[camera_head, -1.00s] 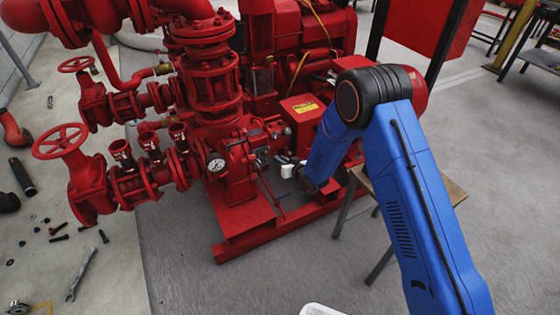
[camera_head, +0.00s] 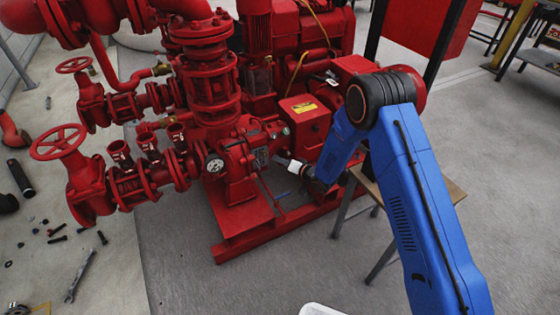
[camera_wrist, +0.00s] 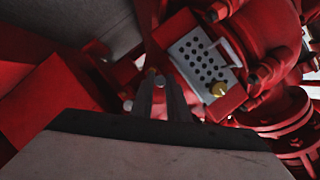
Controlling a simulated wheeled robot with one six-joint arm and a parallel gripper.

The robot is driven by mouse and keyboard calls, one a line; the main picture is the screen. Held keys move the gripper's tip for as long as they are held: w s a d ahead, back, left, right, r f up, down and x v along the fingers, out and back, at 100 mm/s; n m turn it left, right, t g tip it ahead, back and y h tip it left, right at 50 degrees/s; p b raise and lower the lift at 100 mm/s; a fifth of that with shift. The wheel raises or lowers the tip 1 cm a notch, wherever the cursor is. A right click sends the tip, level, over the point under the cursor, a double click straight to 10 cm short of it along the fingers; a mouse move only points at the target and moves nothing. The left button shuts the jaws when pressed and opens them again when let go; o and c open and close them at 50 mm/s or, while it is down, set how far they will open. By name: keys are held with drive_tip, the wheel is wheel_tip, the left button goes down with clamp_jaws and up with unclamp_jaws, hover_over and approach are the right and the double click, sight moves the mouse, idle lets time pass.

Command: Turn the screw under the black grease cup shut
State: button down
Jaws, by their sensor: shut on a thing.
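My gripper (camera_head: 288,163) reaches in from the right to the side of the red pump's bearing housing, between the pump body and the red box with a yellow label. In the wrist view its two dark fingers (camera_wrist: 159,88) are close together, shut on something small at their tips. This is likely the screw, but it is mostly hidden between the fingers. The black grease cup cannot be made out in either view. A grey plate with several holes (camera_wrist: 197,62) and a brass fitting (camera_wrist: 218,90) lie just right of the fingertips.
The red pump (camera_head: 235,160) stands on a red base frame (camera_head: 250,238). The yellow-labelled box (camera_head: 304,118) is close to my wrist. A small wooden table (camera_head: 450,190) stands behind my forearm. A spanner (camera_head: 80,275) and loose bolts lie on the floor at left.

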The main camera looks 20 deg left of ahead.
drive_tip(key=shift+w, duration=0.1)
idle(0.3)
drive_tip(key=c, duration=1.7)
unclamp_jaws()
drive_tip(key=shift+d, duration=0.1)
drive_tip(key=shift+v, duration=3.7)
